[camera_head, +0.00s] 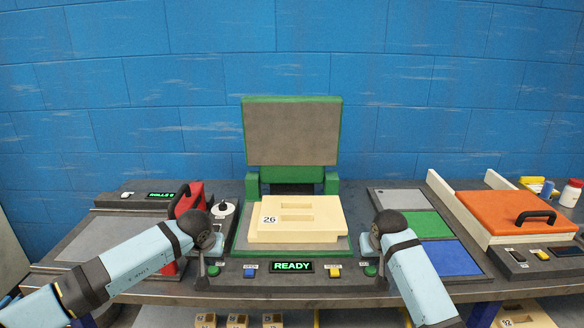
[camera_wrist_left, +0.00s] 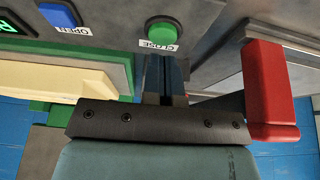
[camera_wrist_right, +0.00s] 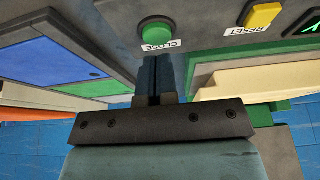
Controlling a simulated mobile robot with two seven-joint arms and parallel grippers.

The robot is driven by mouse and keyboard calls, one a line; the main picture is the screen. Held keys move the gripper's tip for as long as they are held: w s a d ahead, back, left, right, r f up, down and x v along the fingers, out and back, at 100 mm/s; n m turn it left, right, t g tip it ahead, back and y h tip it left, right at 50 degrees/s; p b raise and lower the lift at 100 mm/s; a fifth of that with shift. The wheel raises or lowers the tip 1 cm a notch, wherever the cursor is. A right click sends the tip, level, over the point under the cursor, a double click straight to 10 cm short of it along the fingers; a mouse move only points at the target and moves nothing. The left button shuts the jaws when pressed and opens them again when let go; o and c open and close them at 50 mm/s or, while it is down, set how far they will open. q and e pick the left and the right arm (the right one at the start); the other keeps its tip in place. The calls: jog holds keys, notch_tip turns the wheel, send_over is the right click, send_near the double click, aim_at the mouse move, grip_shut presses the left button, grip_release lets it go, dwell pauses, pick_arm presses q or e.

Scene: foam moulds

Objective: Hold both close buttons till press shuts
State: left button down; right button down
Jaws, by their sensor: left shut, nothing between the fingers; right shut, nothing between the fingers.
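The press stands open, its green-framed lid (camera_head: 292,130) upright at the back. A cream foam mould (camera_head: 320,232) marked 26 lies on its lower bed. The display (camera_head: 292,267) reads READY. The left green close button (camera_wrist_left: 162,30) and the right green close button (camera_wrist_right: 156,31) sit on the front panel. My left gripper (camera_wrist_left: 166,60) is shut and empty, with its fingertips close to the left button. My right gripper (camera_wrist_right: 160,60) is shut and empty, with its fingertips close to the right button. I cannot tell whether either touches its button.
A blue open button (camera_head: 250,271) and a yellow reset button (camera_head: 335,272) lie between the close buttons. A red handle (camera_head: 188,199) stands beside my left arm. A tray with grey, green and blue panels (camera_head: 425,224) and an orange lid (camera_head: 517,212) are at the right.

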jog(key=shift+f, duration=1.15)
dwell(0.5)
pick_arm(q)
jog(key=shift+f, duration=1.2)
dwell(1.1)
dwell(0.8)
pick_arm(e)
jog(key=shift+r, duration=3.55)
pick_arm(q)
jog(key=shift+r, duration=3.55)
jog(key=shift+s, duration=0.1)
pick_arm(e)
jog(key=shift+s+f, duration=0.1)
